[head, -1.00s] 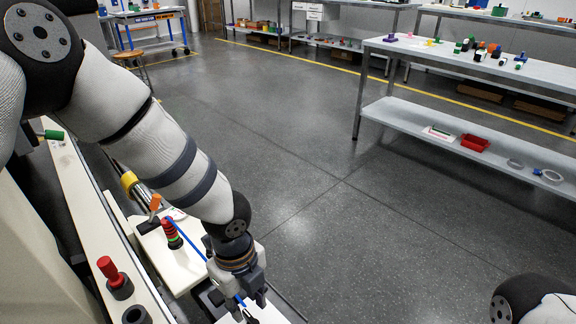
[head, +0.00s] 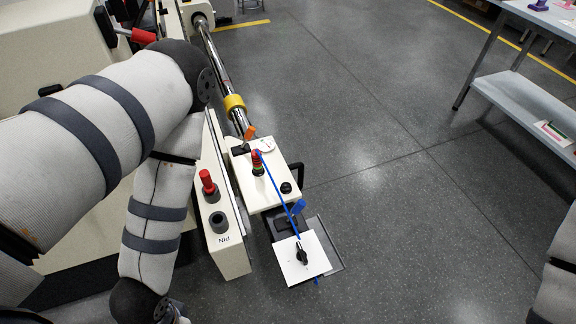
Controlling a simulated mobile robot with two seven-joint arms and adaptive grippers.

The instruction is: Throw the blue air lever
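The blue lever (head: 298,207) is a short blue handle on a dark mount. It leans up and to the right, between the cream control box (head: 268,192) and a white square plate with a black knob (head: 302,256). A thin blue rod or line (head: 276,185) runs past it from the box to the plate. Nothing touches the lever. My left arm is folded at the left; its wrist (head: 140,300) is at the bottom edge, left of the lever, and its fingers are out of the picture. Only a piece of my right arm shows at the right edge; its gripper is out of view.
A red knob (head: 208,183) and a black socket (head: 219,222) stand on the cream rail left of the box. Open floor (head: 400,200) lies to the right.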

